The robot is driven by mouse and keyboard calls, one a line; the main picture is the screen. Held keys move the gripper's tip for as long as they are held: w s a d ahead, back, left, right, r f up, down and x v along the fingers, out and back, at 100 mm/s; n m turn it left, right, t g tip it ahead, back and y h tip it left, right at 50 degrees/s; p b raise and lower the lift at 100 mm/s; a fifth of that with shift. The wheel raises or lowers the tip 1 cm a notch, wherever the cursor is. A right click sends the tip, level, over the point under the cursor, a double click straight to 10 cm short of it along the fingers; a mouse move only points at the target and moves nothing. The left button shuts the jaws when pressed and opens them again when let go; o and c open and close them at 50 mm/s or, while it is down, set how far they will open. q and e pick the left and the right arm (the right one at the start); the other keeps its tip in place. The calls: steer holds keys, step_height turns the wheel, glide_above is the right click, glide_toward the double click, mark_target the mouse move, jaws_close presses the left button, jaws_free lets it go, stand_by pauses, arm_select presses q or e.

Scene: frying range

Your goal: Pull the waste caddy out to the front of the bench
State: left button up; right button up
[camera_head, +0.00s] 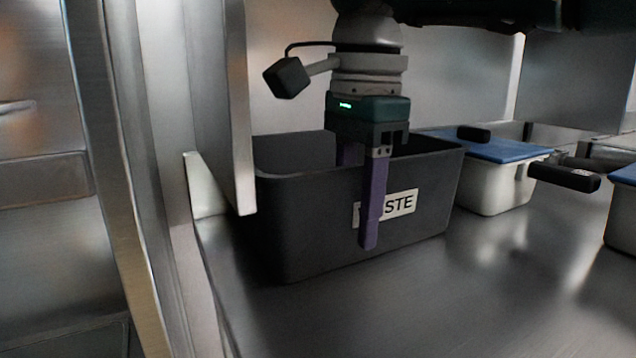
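The waste caddy (315,225) is a dark grey open-topped bin on the steel bench, with a white label on its front, partly covered by a finger. It stands upright beside a steel upright at its left. My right gripper (362,200) points down over the caddy's front wall. One purple finger hangs outside, in front of the label; the other goes down inside, behind the rim. The fingers look spread apart around the wall, though contact with it is hard to judge. The caddy's inside is mostly hidden. My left gripper is not in view.
Another blue-lidded container (622,215) is at the right edge. The bench top (430,305) in front of the caddy is clear.

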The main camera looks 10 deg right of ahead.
steer(key=shift+f, duration=0.2)
jaws_close()
stand_by(1.4)
